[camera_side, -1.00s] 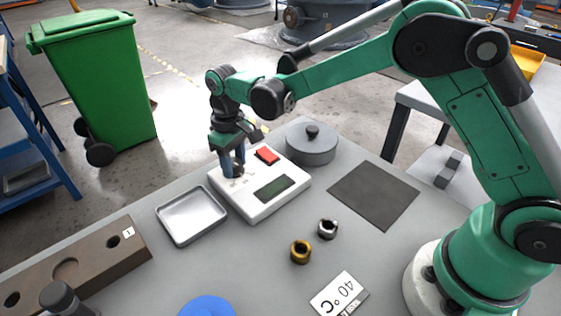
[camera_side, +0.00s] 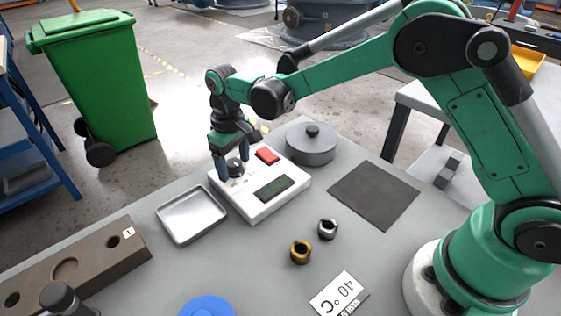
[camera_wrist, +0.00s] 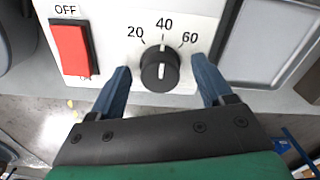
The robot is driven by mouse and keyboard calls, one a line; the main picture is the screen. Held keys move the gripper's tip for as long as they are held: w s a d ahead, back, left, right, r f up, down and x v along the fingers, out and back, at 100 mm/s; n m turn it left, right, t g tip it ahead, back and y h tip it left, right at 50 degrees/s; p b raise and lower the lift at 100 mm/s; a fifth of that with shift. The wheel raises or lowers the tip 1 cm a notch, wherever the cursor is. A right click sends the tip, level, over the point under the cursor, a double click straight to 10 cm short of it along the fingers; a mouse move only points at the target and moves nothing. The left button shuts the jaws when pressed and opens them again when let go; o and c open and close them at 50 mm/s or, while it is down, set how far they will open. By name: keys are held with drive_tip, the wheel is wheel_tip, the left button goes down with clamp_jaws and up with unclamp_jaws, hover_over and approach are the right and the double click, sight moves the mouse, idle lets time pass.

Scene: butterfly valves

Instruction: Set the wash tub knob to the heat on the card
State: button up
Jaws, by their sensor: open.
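The white control box (camera_side: 263,207) stands on the grey table, with a red switch (camera_side: 267,155), a dark display (camera_side: 273,188) and a black knob (camera_side: 235,166). In the wrist view the knob (camera_wrist: 160,68) has a white pointer line toward 40, between the marks 20 and 60. The red switch (camera_wrist: 71,48) is to its left, by the word OFF. The card (camera_side: 339,294) reads 40 °C, turned upside down in the side view. My gripper (camera_side: 233,172) is open, its two blue fingers on either side of the knob, apart from it in the wrist view (camera_wrist: 163,80).
A metal tray (camera_side: 191,231) lies left of the box. A lidded grey pot (camera_side: 310,150) and a dark mat (camera_side: 374,194) are behind and right. A brown block with holes (camera_side: 90,254) is at left.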

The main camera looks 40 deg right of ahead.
sight(234, 162)
drive_tip(key=shift+r, duration=2.8)
drive_tip(key=shift+r, duration=0.1)
drive_tip(key=s+d+r+m+t, duration=0.1)
drive_tip(key=s+d+r+t, duration=0.1)
drive_tip(key=s, duration=0.5)
drive_tip(key=s+d+r+m+t, duration=0.2)
drive_tip(key=s+d+t, duration=0.3)
drive_tip(key=s+d, duration=0.2)
drive_tip(key=shift+s+r, duration=0.4)
drive_tip(key=shift+s, duration=0.15)
